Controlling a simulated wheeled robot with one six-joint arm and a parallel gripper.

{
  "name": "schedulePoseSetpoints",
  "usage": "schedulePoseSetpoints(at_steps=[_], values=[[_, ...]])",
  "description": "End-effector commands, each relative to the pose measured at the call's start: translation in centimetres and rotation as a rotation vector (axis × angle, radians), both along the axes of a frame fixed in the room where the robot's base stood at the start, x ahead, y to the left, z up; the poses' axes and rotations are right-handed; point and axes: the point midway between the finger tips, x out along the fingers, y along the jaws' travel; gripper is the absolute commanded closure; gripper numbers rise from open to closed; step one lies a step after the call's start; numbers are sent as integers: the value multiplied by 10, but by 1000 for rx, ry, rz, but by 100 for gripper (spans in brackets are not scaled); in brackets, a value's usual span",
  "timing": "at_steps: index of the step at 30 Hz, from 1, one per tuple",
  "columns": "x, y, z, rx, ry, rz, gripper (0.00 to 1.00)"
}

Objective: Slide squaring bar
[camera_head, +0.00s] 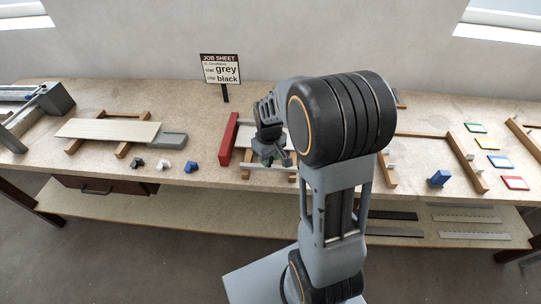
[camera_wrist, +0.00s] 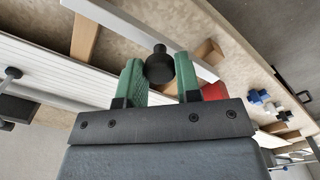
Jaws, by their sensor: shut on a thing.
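My gripper (camera_head: 268,160) is low over the wooden frame in the middle of the bench. In the wrist view its green fingers (camera_wrist: 158,78) are closed around a black round knob (camera_wrist: 159,66). A pale grey bar (camera_wrist: 118,18) runs diagonally behind the knob; I cannot tell whether the knob is fixed to it. A red bar (camera_head: 228,135) stands at the left end of the frame, and red (camera_wrist: 213,91) shows beside the right finger in the wrist view. White ribbed slats (camera_wrist: 50,58) lie to the left of the fingers. My arm hides much of the frame in the head view.
A job sheet (camera_head: 221,68) reads slat grey, clip black. Black (camera_head: 137,163), white (camera_head: 162,165) and blue (camera_head: 192,167) clips lie left of the red bar. A pale board (camera_head: 108,130) rests on wooden supports further left. A wooden frame (camera_head: 467,160) and coloured tags (camera_head: 487,143) are at right.

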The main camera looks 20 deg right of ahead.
Motion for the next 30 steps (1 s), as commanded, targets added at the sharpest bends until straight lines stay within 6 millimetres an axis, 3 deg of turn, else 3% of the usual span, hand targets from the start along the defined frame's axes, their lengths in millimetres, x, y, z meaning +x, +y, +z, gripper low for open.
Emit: schedulePoseSetpoints(at_steps=[2,3,10,20,30], values=[[-3,1,-1,1,12,5,100],[-3,2,-1,2,13,6,65],[-2,1,-1,1,10,5,44],[-1,0,6,1,5,3,44],[-1,0,68,0,3,2,44]])
